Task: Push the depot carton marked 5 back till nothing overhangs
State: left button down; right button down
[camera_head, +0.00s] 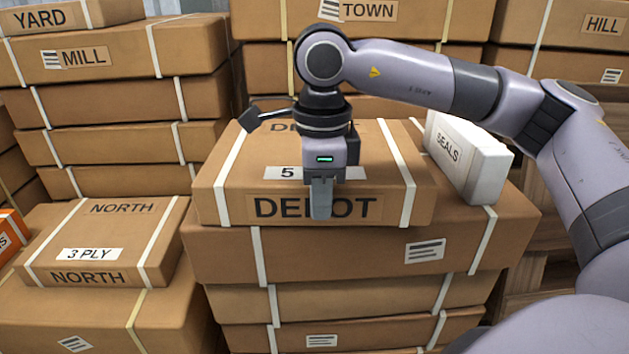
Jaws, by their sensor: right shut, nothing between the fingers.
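The depot carton marked 5 (240,180) is a brown box with two white straps, "DEPOT" on its front and a white "5" label on top. It sits on a wider brown carton (330,250) in the middle stack. Its lower front edge hides the front top edge of the carton below, so I cannot tell how far it overhangs. My right gripper (321,212) points down with fingers shut and empty, its tips before the "DEPOT" lettering. I cannot tell whether they touch the front face. The gripper hides part of the label. My left gripper is not in view.
A white box marked SEALS (468,155) stands close to the depot carton's right side. Behind it is a stack with a TOWN carton (440,17). MILL cartons (120,52) rise behind left, and a lower NORTH carton (110,235) is at left.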

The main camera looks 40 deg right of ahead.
jog(key=shift+w+d+p, duration=0.2)
jog(key=shift+w+d, duration=0.4)
jog(key=shift+w, duration=0.3)
jog(key=shift+w+d+p, duration=0.15)
jog(key=shift+w+d, duration=0.45)
jog(key=shift+w, duration=0.3)
jog(key=shift+w+d+r+p, duration=0.1)
jog(key=shift+w+d+p, duration=0.45)
jog(key=shift+w, duration=0.5)
jog(key=shift+w+d+p, duration=0.35)
jog(key=shift+w+d, duration=0.4)
jog(key=shift+w, duration=0.3)
jog(key=shift+s+a+r+p, duration=0.1)
jog(key=shift+s+a+r, duration=0.25)
jog(key=shift+s, duration=0.2)
jog(key=shift+s+a+r+p, duration=0.15)
jog(key=shift+s+a+r, duration=0.2)
jog(key=shift+s, duration=0.25)
jog(key=shift+s+a+r+p, duration=0.1)
jog(key=shift+s+a+r, duration=0.15)
jog(key=shift+s+a, duration=0.25)
notch_tip(320, 180, up, 5)
jog(key=p, duration=0.4)
jog(key=shift+d+r, duration=0.1)
jog(key=shift+r, duration=0.1)
notch_tip(320, 180, up, 3)
jog(key=shift+f+p, duration=0.15)
jog(key=shift+p, duration=1.05)
jog(key=shift+f, duration=0.1)
